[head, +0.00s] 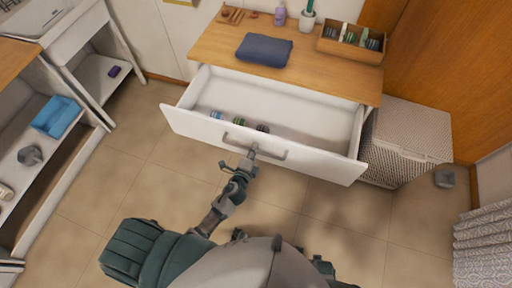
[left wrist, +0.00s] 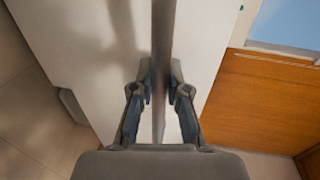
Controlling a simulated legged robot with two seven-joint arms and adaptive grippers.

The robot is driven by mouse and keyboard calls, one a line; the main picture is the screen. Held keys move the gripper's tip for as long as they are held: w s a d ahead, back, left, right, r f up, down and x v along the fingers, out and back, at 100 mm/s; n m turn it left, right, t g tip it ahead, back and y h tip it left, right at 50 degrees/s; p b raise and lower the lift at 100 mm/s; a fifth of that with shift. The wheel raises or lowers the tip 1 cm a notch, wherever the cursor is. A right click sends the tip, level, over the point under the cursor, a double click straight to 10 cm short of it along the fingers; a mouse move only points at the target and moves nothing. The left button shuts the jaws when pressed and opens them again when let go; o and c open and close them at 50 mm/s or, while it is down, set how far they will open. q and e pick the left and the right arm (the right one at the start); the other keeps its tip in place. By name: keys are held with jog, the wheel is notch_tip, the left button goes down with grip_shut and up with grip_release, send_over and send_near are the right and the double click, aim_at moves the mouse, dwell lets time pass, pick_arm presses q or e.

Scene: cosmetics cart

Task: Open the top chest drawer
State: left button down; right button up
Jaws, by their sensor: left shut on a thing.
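The chest's top drawer (head: 282,106) stands pulled out in the head view, with its white inside showing. A few small round items (head: 239,122) lie inside, close behind the drawer front. A grey bar handle (head: 273,155) runs along the middle of the drawer front. My left gripper (head: 250,156) is at the handle. In the left wrist view its two fingers are shut on the handle (left wrist: 160,65), one on each side of the bar, with the white drawer front (left wrist: 92,50) behind. My right gripper cannot be made out in the head view.
The wooden chest top (head: 320,75) holds a folded blue cloth (head: 264,50), a wooden box of jars (head: 351,43), a plant pot and a purple bottle. A wicker basket (head: 408,140) stands right of the chest. White shelving with a blue bin (head: 56,116) stands left. Tiled floor is clear between.

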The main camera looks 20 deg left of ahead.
pick_arm(q)
jog(key=shift+a+f, duration=0.15)
jog(key=shift+a, duration=0.2)
jog(key=c, duration=1.1)
grip_release()
jog(key=shift+c, duration=0.2)
jog(key=shift+a, duration=0.15)
jog(key=shift+s, duration=0.45)
jog(key=s+r, duration=0.2)
jog(key=s, duration=0.9)
jog(key=shift+a, duration=0.3)
jog(key=shift+w+d+r, duration=0.1)
